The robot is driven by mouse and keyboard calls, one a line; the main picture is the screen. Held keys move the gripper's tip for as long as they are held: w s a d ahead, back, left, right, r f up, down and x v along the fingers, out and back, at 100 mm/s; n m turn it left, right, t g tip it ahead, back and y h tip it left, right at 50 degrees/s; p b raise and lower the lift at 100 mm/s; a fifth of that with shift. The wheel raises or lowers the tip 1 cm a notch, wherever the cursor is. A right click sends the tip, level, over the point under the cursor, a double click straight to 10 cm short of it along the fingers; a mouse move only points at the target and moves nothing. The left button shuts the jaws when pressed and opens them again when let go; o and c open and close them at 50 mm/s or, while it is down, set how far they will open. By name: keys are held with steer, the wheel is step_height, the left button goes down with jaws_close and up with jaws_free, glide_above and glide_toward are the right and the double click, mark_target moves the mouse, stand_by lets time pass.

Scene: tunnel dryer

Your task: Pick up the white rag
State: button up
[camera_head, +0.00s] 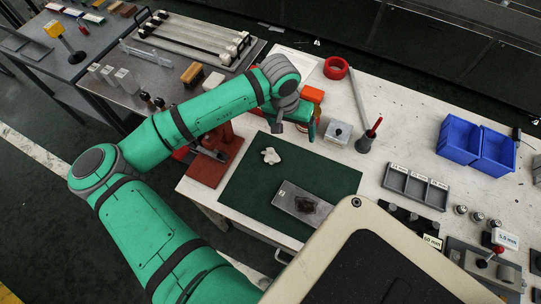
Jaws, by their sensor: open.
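The white rag (271,156) is a small crumpled piece lying on the dark green mat (249,190), near its upper left part. My gripper (294,128) is above the far edge of the mat, up and to the right of the rag in the picture. It is open and apart from the rag, with nothing seen between its fingers. The wrist partly hides the gripper.
A grey plate with a dark lump (307,204) lies on the mat. A red stand (214,165) is left of it. A small grey box (338,132), red tape roll (336,67), grey tray (415,187) and blue bins (459,139) stand to the right.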

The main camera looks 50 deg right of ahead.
steer(key=y, duration=0.2)
glide_above(271, 155)
steer(key=d, duration=0.1)
steer(key=shift+n+t, duration=0.3)
steer(key=shift+t, duration=0.1)
steer(key=f, duration=0.7)
steer(key=a+f, duration=0.1)
steer(key=f, duration=0.3)
steer(key=shift+w, duration=0.15)
steer(key=c, duration=1.1)
